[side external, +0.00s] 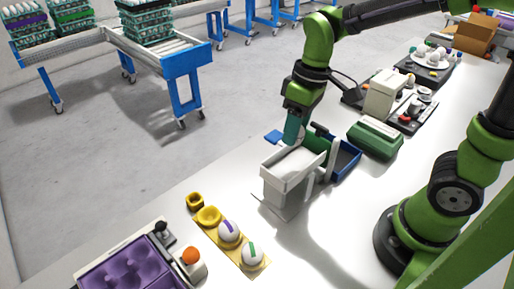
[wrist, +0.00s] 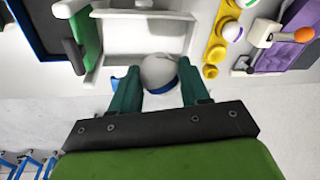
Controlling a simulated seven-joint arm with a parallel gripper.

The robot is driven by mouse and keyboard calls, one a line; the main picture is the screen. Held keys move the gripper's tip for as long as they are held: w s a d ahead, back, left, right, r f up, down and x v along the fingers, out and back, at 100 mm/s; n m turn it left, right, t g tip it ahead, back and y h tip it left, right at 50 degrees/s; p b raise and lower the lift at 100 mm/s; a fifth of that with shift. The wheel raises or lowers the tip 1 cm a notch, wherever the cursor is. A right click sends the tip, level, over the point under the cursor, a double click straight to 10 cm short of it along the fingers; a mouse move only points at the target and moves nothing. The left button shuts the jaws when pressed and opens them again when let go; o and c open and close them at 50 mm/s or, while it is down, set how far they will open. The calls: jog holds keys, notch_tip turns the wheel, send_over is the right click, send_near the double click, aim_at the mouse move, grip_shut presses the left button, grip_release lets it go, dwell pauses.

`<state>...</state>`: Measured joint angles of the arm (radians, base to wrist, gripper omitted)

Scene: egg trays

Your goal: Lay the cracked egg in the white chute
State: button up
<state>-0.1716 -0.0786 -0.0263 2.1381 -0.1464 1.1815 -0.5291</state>
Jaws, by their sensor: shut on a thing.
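The white chute (side external: 285,185) is an open-topped box on the table, and its inside shows in the wrist view (wrist: 140,38). My gripper (side external: 293,143) points down at the chute's far side in the side view. In the wrist view my gripper (wrist: 158,82) has its dark green fingers closed on a white egg (wrist: 158,70). The egg overlaps the chute's near edge in that view; I cannot tell whether they touch. No crack shows on it. Blue shows beside the egg; I cannot tell if it is a mark. In the side view the egg is hidden.
A yellow holder (side external: 210,217) carries a purple-marked egg (side external: 228,231) and a green-marked egg (side external: 252,257). A purple tray (side external: 115,275) and an orange-topped post (side external: 191,258) are nearby. A blue bin (side external: 345,160) and green box (side external: 375,139) stand right of the chute.

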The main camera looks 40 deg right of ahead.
jog(key=shift+f, duration=3.15)
jog(key=shift+f, duration=0.4)
jog(key=o, duration=0.7)
jog(key=shift+o, duration=0.2)
notch_tip(320, 180, up, 17)
jog(key=s+d, duration=0.1)
jog(key=d, duration=0.1)
jog(key=shift+d+f, duration=0.15)
jog(key=shift+d, duration=0.2)
